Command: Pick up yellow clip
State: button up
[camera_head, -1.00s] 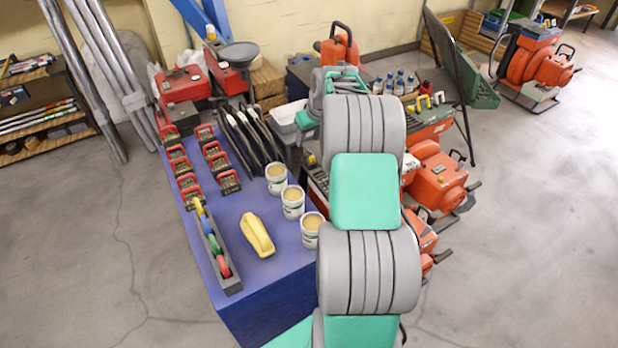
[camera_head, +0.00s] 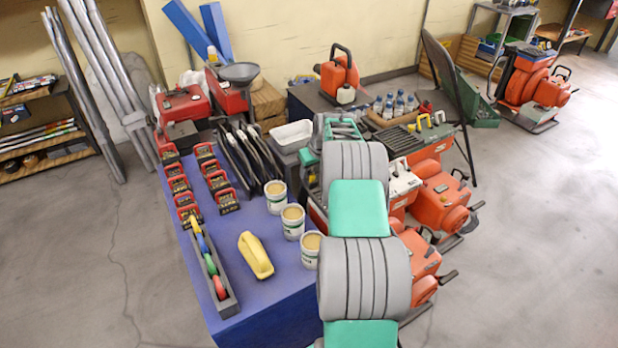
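A yellow, elongated, arched piece (camera_head: 256,255) lies on the blue-topped table, left of the white tubs; I cannot tell if it is the clip. A smaller yellow round piece (camera_head: 195,224) sits at the far end of a narrow dark tray (camera_head: 232,303), in line with blue, green and red ones. My grey and green arm rises from the bottom of the view, right of the table. Its far end is by the white bin, beyond the tubs.
Three white tubs (camera_head: 292,224) stand along the table's (camera_head: 262,310) right side. Red-handled blocks (camera_head: 188,208) and dark upright panels (camera_head: 250,152) stand farther back. A white bin (camera_head: 291,135) and orange machines (camera_head: 440,201) are beyond and right. Floor is clear at left and right.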

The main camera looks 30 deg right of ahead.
grip_shut()
jog(key=shift+r, duration=0.1)
dwell(0.4)
